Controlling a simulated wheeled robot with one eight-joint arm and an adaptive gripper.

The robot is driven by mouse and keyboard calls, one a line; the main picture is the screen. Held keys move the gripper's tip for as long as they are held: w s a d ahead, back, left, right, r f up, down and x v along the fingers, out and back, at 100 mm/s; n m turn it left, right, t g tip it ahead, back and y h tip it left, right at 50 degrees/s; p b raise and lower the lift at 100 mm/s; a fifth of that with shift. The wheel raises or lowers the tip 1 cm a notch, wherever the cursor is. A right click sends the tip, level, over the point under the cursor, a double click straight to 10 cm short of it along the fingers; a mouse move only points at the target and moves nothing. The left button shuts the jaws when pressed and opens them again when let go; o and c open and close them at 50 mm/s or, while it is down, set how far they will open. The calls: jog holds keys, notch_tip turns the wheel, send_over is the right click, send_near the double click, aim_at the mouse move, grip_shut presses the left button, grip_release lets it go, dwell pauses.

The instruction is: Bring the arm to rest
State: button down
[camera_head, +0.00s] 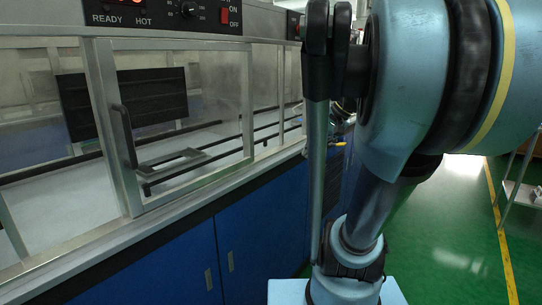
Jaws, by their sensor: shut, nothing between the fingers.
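My blue arm with black joint bands fills the right half of the head camera view. Its large upper section is close to the camera, and a slimmer link runs down to a lower joint at the bottom middle. I cannot make out my gripper in this view. No object is seen being held.
A machine with a glass sliding door (178,120), dark handle (124,136) and control panel (165,14) stands on blue cabinets (262,240) at left, close to my arm. Green floor (450,255) with a yellow line (502,235) is open at right, beside a metal stand (522,190).

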jog(key=s+d+f+n+h, duration=0.1)
jog(key=s+d+f+h, duration=0.2)
jog(key=s+f, duration=0.3)
jog(key=s+d+f+n+h, duration=0.2)
jog(key=s+f, duration=0.5)
jog(key=f, duration=0.6)
jog(key=shift+d+f+g+h, duration=0.35)
jog(key=shift+d+g+h, duration=0.05)
jog(key=shift+d+h, duration=0.25)
jog(key=shift+w+f, duration=0.2)
jog(key=shift+w, duration=0.15)
